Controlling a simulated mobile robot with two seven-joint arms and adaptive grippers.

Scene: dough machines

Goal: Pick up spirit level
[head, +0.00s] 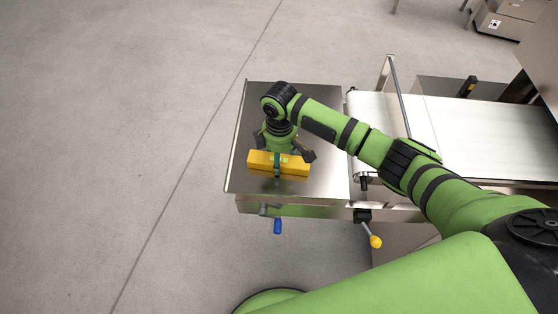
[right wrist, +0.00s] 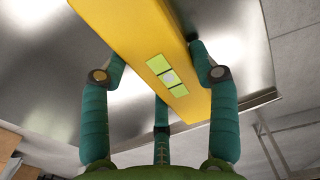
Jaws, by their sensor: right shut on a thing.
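The yellow spirit level (head: 260,160) is at the steel tray table in the head view, over its front part. In the right wrist view the spirit level (right wrist: 140,38) runs from the top left to between the fingers, its green vial window facing the camera. My right gripper (head: 280,158) reaches down over the tray and is shut on the spirit level. In the right wrist view the fingers of my right gripper (right wrist: 160,80) lie on both sides of it. I cannot tell whether the level touches the tray. My left gripper is not in view.
The steel tray (head: 325,100) has clear room around the level. A white conveyor belt (head: 450,120) adjoins it on the right. A blue-handled lever (head: 277,226) and a yellow-knobbed lever (head: 374,241) stick out at the front. The floor to the left is free.

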